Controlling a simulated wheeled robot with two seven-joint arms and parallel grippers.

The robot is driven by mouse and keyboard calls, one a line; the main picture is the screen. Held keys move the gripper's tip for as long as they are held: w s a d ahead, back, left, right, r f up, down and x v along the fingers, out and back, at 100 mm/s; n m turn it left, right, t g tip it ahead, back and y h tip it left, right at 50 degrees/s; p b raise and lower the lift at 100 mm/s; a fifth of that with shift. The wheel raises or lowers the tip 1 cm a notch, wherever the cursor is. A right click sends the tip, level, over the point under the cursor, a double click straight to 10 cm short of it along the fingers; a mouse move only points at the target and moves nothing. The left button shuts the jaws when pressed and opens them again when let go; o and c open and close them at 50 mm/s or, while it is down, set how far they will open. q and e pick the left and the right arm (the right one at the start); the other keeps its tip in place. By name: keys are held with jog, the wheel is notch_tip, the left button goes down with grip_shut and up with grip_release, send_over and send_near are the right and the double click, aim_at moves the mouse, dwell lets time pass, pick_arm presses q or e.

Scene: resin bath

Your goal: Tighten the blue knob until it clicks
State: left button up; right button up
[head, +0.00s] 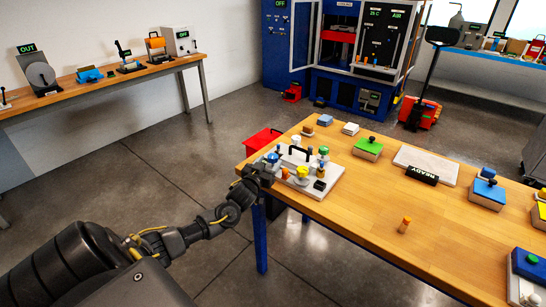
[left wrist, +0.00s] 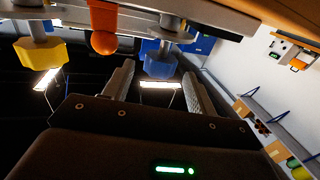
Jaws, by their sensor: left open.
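The blue knob (head: 272,158) is at the left corner of a light plate fixture (head: 325,181) on the wooden table. My left gripper (head: 262,169) is at that corner, close by the knob. In the left wrist view the blue knob (left wrist: 160,62) shows between the tips of the open left gripper (left wrist: 159,74), with a visible gap on each side. How deep it sits between the fingers I cannot tell. A yellow knob (left wrist: 40,50) and an orange rounded part (left wrist: 103,30) are beside it. My right gripper is out of view.
The fixture also carries a yellow knob (head: 302,172), a green knob (head: 323,150) and a dark handle. A READY sign (head: 422,175), an orange peg (head: 404,225) and a green block (head: 368,149) are on the table. A red bin (head: 262,140) stands behind its left edge.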

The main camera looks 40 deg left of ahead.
aim_at(271, 160)
pick_arm(q)
jog(key=shift+x, duration=2.05)
jog(key=c, duration=1)
